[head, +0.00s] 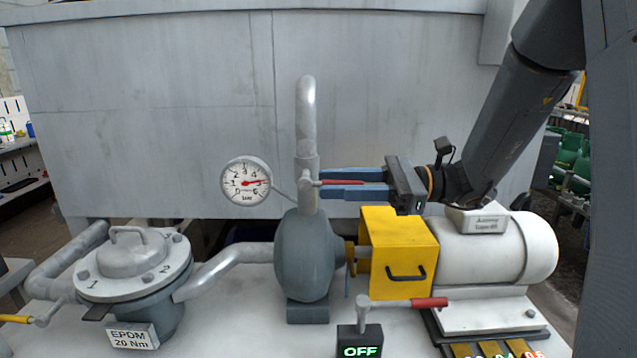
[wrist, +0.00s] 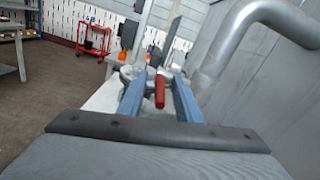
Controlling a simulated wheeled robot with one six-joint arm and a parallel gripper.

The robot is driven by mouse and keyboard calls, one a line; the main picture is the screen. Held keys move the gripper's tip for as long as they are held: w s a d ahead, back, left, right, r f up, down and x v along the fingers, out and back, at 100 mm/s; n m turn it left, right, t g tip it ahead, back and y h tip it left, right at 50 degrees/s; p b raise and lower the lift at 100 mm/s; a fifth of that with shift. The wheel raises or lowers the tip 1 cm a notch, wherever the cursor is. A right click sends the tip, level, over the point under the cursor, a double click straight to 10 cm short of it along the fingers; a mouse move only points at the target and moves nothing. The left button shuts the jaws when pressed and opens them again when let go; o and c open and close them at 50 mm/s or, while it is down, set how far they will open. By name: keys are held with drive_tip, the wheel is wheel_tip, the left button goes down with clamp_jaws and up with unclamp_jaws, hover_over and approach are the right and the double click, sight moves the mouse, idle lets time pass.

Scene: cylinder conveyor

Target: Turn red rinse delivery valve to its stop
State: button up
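The red valve handle (head: 345,182) sticks out to the right from the vertical delivery pipe (head: 306,150) above the pump. It lies level, crosswise to the pipe. My gripper (head: 322,184) reaches in from the right, with one blue finger above the handle and one below it in the head view. In the wrist view the red handle (wrist: 160,92) lies between the two fingers of my gripper (wrist: 158,76), with gaps visible at its sides. The gripper is open around the handle; contact is not visible.
A second red handle (head: 430,302) sits lower, beside a lit OFF sign (head: 361,351). A pressure gauge (head: 246,182) is left of the pipe. Below are the grey pump (head: 304,255), yellow guard (head: 390,240) and white motor (head: 490,250). A grey tank wall (head: 150,120) stands close behind.

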sight(318, 184)
drive_tip(key=shift+a, duration=1.75)
clamp_jaws()
